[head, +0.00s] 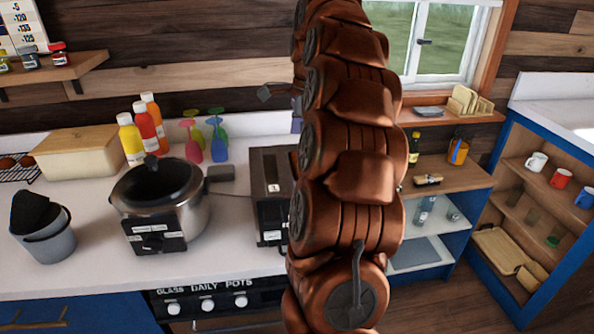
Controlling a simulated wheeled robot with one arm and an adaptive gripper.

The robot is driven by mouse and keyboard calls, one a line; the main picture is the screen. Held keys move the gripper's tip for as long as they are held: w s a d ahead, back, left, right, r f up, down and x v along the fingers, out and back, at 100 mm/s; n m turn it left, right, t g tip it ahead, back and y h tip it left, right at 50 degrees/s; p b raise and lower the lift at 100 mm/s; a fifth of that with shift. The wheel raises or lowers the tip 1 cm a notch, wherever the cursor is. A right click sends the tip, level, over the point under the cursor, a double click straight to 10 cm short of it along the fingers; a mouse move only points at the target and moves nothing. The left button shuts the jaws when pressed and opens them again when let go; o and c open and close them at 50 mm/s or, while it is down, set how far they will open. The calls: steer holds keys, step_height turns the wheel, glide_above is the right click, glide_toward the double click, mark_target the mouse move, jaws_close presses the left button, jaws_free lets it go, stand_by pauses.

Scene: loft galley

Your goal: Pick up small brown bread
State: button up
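Small brown rounded pieces (7,162) lie on a dark wire rack (22,175) at the far left of the counter, partly cut off by the picture's edge. They look like bread rolls, but I cannot tell for sure. My copper-coloured arm fills the middle of the view from bottom to top. My gripper cannot be made out, and the arm hides what lies behind it.
A wooden bread box (78,155), sauce bottles (131,140), a large pot cooker (160,205), grey buckets (42,228), coloured glasses (217,150) and a dark appliance (270,185) crowd the white counter (95,262). A blue open-shelf cabinet (487,215) stands at right.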

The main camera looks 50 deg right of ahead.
mark_target(297, 157)
steer(key=shift+a+f+p, duration=0.25)
steer(key=shift+f+p, duration=0.3)
steer(key=shift+f, duration=0.6)
steer(key=shift+w+a+f+p, duration=0.1)
steer(key=shift+f+p, duration=0.2)
steer(key=shift+f, duration=0.85)
steer(key=c, duration=0.7)
steer(key=shift+r, duration=0.15)
